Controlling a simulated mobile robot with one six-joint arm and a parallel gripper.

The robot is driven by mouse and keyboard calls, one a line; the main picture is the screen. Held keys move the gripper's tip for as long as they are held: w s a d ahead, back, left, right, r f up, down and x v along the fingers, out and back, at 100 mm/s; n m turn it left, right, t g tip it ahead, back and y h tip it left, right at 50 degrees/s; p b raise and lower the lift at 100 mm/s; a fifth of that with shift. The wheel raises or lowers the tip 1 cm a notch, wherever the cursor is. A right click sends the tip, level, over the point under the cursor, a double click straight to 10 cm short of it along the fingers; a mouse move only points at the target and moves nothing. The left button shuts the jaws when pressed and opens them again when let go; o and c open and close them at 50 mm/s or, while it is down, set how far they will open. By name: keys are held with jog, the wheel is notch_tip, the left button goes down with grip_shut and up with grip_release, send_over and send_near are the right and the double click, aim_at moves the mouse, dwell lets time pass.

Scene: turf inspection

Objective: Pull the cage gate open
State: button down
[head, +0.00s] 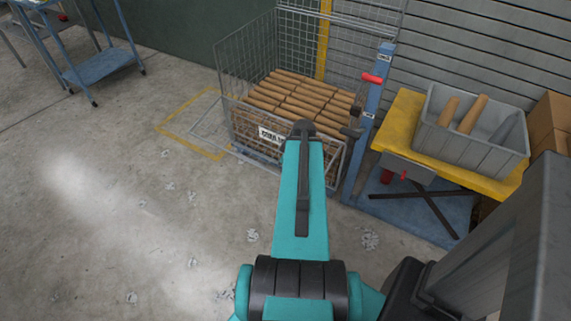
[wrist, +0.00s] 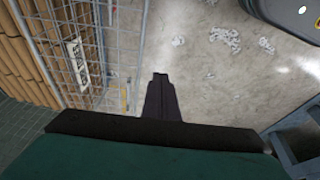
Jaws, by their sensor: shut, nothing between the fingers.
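The wire mesh cage (head: 245,65) stands against the wall, stacked with brown rolls (head: 300,93). Its low front mesh panel, which looks like the gate (head: 335,160), carries a white label (head: 270,135); my arm covers part of it. I cannot tell whether the gate is fully closed. In the wrist view, mesh (wrist: 92,40) and the label (wrist: 75,58) show at the left. My gripper (wrist: 160,76) is shut and empty, over bare floor to the right of the mesh, apart from it in the picture.
A blue post (head: 375,110) with a red handle (head: 372,78) stands at the cage's right. Beside it a yellow-topped bench (head: 402,108) holds a grey bin (head: 470,145). A blue cart (head: 100,66) is at the back left. The floor (head: 130,190) at left is open, with scattered pale scraps.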

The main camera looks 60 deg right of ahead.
jog(key=shift+s+a+r+p, duration=0.3)
jog(key=shift+r+p, duration=0.3)
jog(key=shift+p, duration=1.25)
jog(key=shift+w+a, duration=0.1)
jog(key=shift+w, duration=0.05)
